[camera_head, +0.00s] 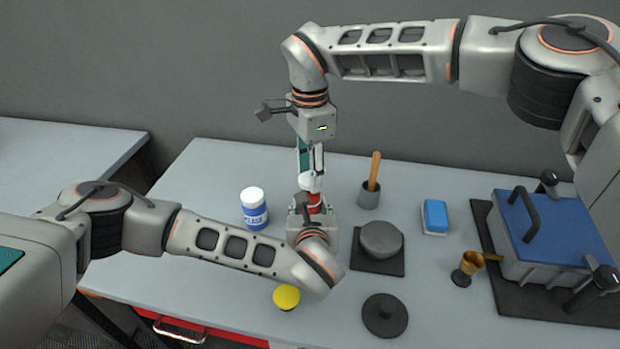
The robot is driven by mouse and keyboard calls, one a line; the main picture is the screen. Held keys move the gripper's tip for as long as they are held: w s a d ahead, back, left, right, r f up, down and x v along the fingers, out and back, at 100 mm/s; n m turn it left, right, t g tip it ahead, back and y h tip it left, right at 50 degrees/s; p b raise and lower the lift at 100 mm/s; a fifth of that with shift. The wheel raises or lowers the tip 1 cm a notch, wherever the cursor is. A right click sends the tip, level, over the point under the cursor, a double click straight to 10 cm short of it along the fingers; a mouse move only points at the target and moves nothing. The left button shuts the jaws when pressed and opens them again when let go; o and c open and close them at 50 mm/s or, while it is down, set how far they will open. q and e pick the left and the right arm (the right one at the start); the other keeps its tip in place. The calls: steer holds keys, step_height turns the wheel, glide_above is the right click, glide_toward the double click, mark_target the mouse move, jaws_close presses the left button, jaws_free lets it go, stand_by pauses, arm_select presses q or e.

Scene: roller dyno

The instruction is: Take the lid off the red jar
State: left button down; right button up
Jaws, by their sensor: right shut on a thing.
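The red jar (314,198) stands near the middle of the table, mostly hidden behind my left wrist. Its white lid (309,182) shows just above the red part. I cannot tell whether lid and jar touch. My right gripper (311,176) points straight down from above and is shut on the white lid. My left gripper (308,204) is low at the jar, in front of it in the picture. Its fingers are largely hidden by its own wrist, so I cannot tell whether they grip the jar.
A white-capped blue jar (254,210) stands left of the red jar. A pestle cup (369,196), grey bowl (380,239), blue sponge (435,216), brass cup (468,266) and blue-topped press (555,230) are to the right. A yellow knob (286,297) and black lid (385,315) lie in front.

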arm_select(q)
steer(key=c, duration=1.2)
jaws_free()
steer(key=shift+c, duration=0.2)
steer(key=shift+s, duration=0.15)
steer(key=v, duration=1)
steer(key=shift+s+r, duration=0.15)
steer(key=shift+s, duration=0.15)
steer(key=shift+s+r, duration=0.25)
steer(key=shift+s, duration=0.25)
